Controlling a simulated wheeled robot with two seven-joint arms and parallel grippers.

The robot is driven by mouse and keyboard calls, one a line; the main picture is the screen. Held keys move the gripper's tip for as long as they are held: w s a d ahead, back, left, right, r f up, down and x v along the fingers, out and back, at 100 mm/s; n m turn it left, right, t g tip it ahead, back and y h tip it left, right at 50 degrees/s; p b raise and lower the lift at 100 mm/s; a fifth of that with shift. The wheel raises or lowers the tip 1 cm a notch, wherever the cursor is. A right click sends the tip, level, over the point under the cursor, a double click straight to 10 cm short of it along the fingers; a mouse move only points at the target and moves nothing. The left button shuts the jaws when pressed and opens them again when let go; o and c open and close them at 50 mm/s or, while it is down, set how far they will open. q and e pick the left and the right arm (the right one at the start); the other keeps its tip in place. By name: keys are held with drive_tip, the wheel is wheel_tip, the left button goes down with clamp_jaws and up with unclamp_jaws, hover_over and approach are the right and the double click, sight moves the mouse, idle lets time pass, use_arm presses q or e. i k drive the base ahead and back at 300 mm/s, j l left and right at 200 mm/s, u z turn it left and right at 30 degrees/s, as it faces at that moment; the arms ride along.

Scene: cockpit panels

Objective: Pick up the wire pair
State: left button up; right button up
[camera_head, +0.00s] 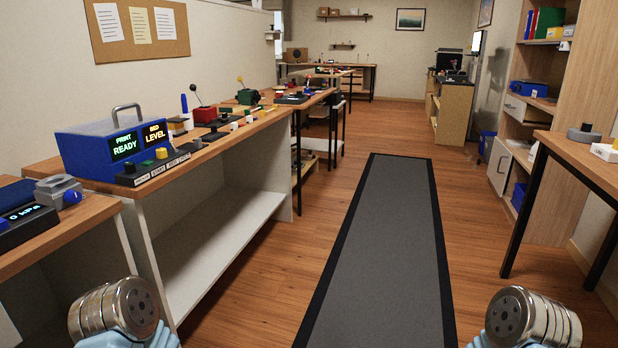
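I cannot pick out a wire pair in the head view; the small items on the far benches are too small to tell. Parts of my two arms, with silver round ends, show at the bottom left and bottom right corners. The fingers of neither gripper show.
A long wooden bench (215,147) along the left wall holds a blue box (85,150) with lit displays, a button strip and several small devices. A grey floor mat (385,240) runs down the clear aisle. A wooden table (585,160) and shelves (580,75) stand on the right.

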sight(274, 107)
drive_tip(key=i+u, duration=0.15)
drive_tip(key=i, duration=0.35)
drive_tip(key=i+l+u, duration=0.2)
drive_tip(key=i, duration=0.35)
drive_tip(key=i+l+u, duration=0.15)
drive_tip(key=i, duration=0.35)
